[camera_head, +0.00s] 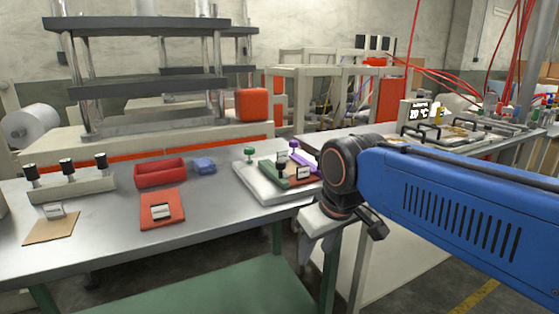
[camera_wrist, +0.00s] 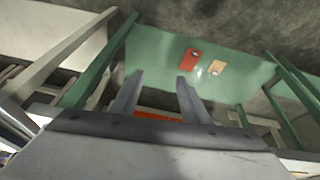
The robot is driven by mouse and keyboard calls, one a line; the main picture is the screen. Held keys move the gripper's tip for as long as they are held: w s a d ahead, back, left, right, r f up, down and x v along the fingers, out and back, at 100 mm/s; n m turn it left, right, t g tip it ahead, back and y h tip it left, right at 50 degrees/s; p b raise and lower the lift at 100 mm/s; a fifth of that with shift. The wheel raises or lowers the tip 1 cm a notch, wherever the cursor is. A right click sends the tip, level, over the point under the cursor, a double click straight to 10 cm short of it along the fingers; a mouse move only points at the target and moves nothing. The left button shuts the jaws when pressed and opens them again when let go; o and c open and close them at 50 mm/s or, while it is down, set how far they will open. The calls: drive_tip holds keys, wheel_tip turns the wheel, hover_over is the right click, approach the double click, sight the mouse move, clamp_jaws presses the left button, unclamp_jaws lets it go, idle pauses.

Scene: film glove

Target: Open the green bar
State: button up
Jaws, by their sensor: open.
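The green bar (camera_head: 275,169) sits in the head view on a pale block (camera_head: 262,188) at the right end of the grey worktable. A green knob (camera_head: 249,151) stands at its far left end. A purple bar (camera_head: 301,158) and a red-brown part lie beside it, with small dark-topped pieces close by. My gripper (camera_wrist: 157,80) shows in the wrist view with its two fingers apart and nothing between them. In the head view my wrist is just right of the block, apart from the bar as far as I can tell. The bar cannot be made out in the wrist view.
On the worktable (camera_head: 110,220) are a red tray (camera_head: 160,172), a blue piece (camera_head: 204,165), a red plate (camera_head: 162,209) and a base with several black-topped posts (camera_head: 72,188). A green shelf (camera_head: 185,284) lies below. A second bench with handled plates stands behind my arm.

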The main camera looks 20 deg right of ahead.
drive_tip(key=w+r+n+g, duration=0.1)
drive_tip(key=w+r+n, duration=0.1)
drive_tip(key=w+r, duration=0.55)
drive_tip(key=w+r+n+g, duration=0.15)
drive_tip(key=w+r, duration=0.25)
drive_tip(key=r, duration=0.7)
wheel_tip(320, 180, up, 12)
drive_tip(key=n+g, duration=0.2)
drive_tip(key=n, duration=0.3)
hover_over(280, 161)
drive_tip(key=shift+m+t, duration=0.25)
wheel_tip(280, 161, down, 17)
drive_tip(key=shift+s+f, duration=0.1)
drive_tip(key=shift+s, duration=0.05)
drive_tip(key=shift+c, duration=0.7)
clamp_jaws()
